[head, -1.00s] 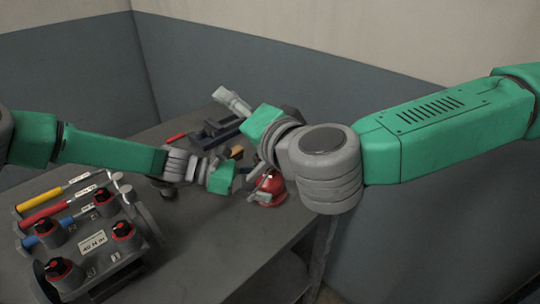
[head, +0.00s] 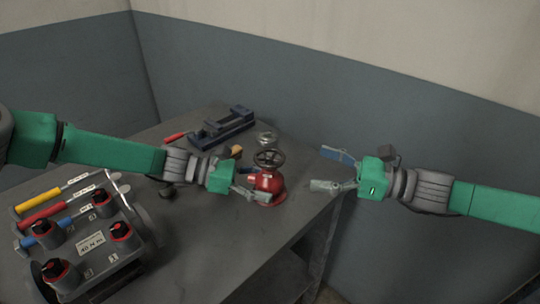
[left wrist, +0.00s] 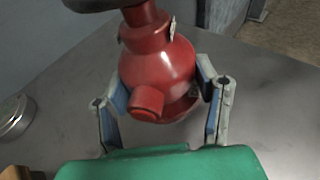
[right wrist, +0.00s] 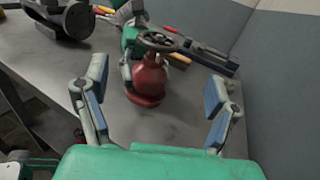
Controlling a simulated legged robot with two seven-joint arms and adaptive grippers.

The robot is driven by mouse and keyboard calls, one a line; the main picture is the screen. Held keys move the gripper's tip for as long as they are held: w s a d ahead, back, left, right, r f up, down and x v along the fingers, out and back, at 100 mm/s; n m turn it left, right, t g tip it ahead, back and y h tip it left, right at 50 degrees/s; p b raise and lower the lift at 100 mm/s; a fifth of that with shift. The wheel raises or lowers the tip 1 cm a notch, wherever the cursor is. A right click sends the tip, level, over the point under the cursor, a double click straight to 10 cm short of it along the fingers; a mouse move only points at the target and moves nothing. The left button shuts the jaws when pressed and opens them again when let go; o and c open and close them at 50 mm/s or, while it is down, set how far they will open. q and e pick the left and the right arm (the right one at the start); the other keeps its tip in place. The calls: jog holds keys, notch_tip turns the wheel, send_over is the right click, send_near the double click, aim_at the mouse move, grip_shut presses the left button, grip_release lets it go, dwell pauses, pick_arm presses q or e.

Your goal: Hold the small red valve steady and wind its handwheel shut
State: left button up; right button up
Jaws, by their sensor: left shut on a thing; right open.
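The small red valve (head: 267,184) stands upright near the right edge of the grey table, its dark handwheel (head: 269,158) on top. My left gripper (head: 252,184) is shut on the valve's body; in the left wrist view its two fingers press both sides of the round red body (left wrist: 158,70). My right gripper (head: 338,170) is open and empty, to the right of the valve beyond the table edge. In the right wrist view the valve (right wrist: 148,78) and handwheel (right wrist: 158,40) show between and beyond the open fingers (right wrist: 158,105).
A dark blue vise (head: 222,126) and a round metal-looking tin (head: 266,138) lie behind the valve. A grey rack (head: 105,252) with black-and-red knobs and coloured-handled tools stands at the left front. Bare table (head: 215,235) lies in front of the valve. A wall is behind.

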aim_at(269, 155)
jog(key=x, duration=1.1)
jog(key=shift+w+a+r, duration=0.1)
jog(key=shift+a, duration=0.25)
jog(key=c, duration=1.2)
